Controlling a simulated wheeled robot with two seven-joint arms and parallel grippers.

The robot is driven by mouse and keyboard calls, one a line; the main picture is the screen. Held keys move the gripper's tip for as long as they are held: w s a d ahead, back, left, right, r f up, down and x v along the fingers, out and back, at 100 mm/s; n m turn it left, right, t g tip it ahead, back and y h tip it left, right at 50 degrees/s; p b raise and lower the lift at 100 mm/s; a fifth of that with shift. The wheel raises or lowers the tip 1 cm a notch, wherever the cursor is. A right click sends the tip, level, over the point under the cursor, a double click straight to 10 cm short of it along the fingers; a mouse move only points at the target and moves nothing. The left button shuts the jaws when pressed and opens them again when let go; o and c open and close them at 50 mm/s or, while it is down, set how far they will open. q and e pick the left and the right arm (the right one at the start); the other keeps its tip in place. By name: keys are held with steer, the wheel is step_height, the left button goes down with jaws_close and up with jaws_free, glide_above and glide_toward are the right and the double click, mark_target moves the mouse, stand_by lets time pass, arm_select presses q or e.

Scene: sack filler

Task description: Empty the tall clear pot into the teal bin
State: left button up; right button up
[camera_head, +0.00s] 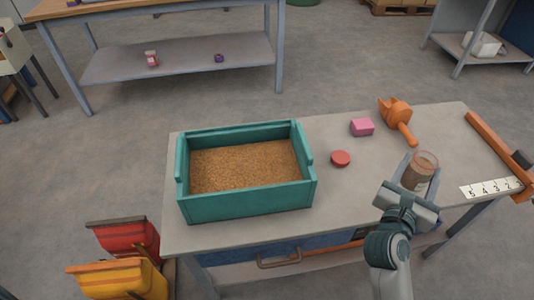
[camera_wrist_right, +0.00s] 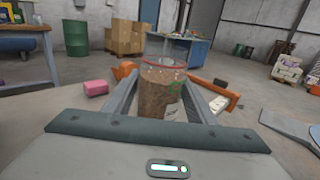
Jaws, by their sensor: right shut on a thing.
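The tall clear pot (camera_head: 420,171) stands upright on the right part of the table, with brown grainy stuff inside. In the right wrist view the pot (camera_wrist_right: 162,95) sits between my fingers, filled to near its reddish rim. My right gripper (camera_head: 418,178) is shut on the pot from the front. The teal bin (camera_head: 247,203) is on the left part of the table, open at the top, with a wide layer of brown grain in it. The pot is apart from the bin, to its right. My left gripper is not in view.
A round red lid (camera_head: 340,158) and a pink block (camera_head: 362,127) lie between bin and pot. An orange scoop (camera_head: 398,119) lies behind the pot. An orange bar (camera_head: 498,146) and a numbered white strip (camera_head: 490,187) are at the right edge. Red (camera_head: 127,238) and yellow (camera_head: 118,277) bins stand at lower left.

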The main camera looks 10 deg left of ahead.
stand_by(0.3)
steer(key=s+a+n+y, duration=0.2)
steer(key=s+a+y, duration=0.1)
steer(key=s, duration=0.2)
steer(key=s+a+r+n+t+y, duration=0.1)
steer(key=s+a+n+y, duration=0.2)
steer(key=s, duration=0.3)
steer(key=shift+s+a+t+y, duration=0.3)
steer(key=shift+a+y, duration=0.4)
steer(key=shift+y, duration=0.1)
